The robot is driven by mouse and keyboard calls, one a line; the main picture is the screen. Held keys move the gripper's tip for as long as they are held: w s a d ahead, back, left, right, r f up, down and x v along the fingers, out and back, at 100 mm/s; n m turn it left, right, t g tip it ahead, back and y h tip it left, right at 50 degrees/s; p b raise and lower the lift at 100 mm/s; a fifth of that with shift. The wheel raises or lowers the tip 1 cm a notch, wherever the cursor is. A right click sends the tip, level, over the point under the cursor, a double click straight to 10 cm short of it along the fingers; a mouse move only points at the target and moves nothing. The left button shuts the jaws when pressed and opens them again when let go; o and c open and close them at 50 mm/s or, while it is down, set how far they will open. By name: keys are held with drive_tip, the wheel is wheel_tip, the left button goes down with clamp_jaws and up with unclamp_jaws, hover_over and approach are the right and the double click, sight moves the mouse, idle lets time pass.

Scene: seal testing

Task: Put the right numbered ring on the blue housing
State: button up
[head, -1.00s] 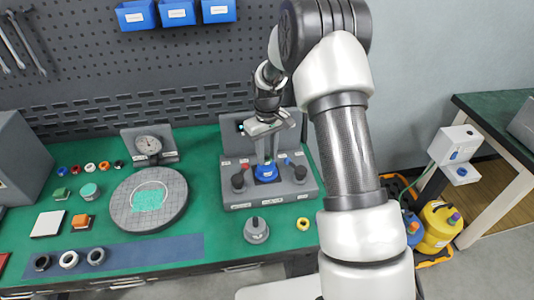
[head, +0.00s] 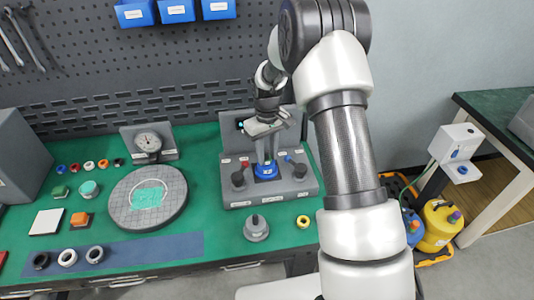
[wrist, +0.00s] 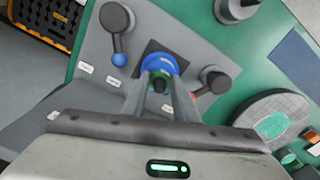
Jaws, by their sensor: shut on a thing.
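The blue housing (head: 265,172) sits in the middle of the grey test fixture. It also shows in the wrist view as a blue ring shape (wrist: 172,62). My gripper (wrist: 161,88) points down over the housing, its fingers closed on a small dark, greenish piece (wrist: 160,82) at the housing's centre. The fingers hide much of it, so I cannot tell its shape or whether it is seated. Black (head: 40,261), white (head: 67,257) and grey (head: 95,254) rings lie on the dark blue mat at lower left. No numbers are readable.
A grey knobbed weight (head: 256,229) and a yellow ring (head: 303,221) stand in front. A round grey plate (head: 172,206), dial gauge (head: 148,143) and small coloured rings are to the left.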

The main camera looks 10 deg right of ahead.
drive_tip(key=shift+f, duration=0.15)
idle(0.8)
drive_tip(key=o, duration=1.1)
drive_tip(key=shift+c, duration=0.2)
drive_tip(key=shift+r+p, duration=2.45)
drive_tip(key=shift+r, duration=2.05)
